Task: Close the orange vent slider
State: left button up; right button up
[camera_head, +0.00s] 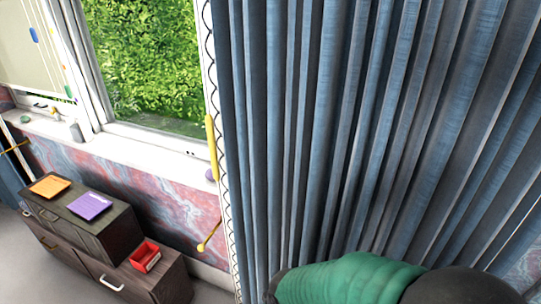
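A flat orange piece (50,186) lies on top of a dark cabinet at the left. It is small in the picture, and I cannot tell whether it is the vent slider or whether anything on it stands open or shut. No other clearly orange slider shows. Neither of my grippers can be made out. A green ribbed form (350,280) with a dark rounded part beside it fills the bottom right, close to the camera; I cannot tell what it is.
A purple flat piece (90,206) lies beside the orange one on the dark cabinet (118,222). A red open box (145,256) sits on the lower unit. A blue-grey curtain (340,130) fills the right. A white sill (150,152) runs below the window.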

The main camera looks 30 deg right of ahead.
aim_at(198, 157)
jog(key=z, duration=0.5)
jog(key=i+j+u, duration=0.15)
jog(key=i+j, duration=0.35)
jog(key=i+j+u, duration=0.1)
jog(key=i+j, duration=0.35)
jog(key=i, duration=0.1)
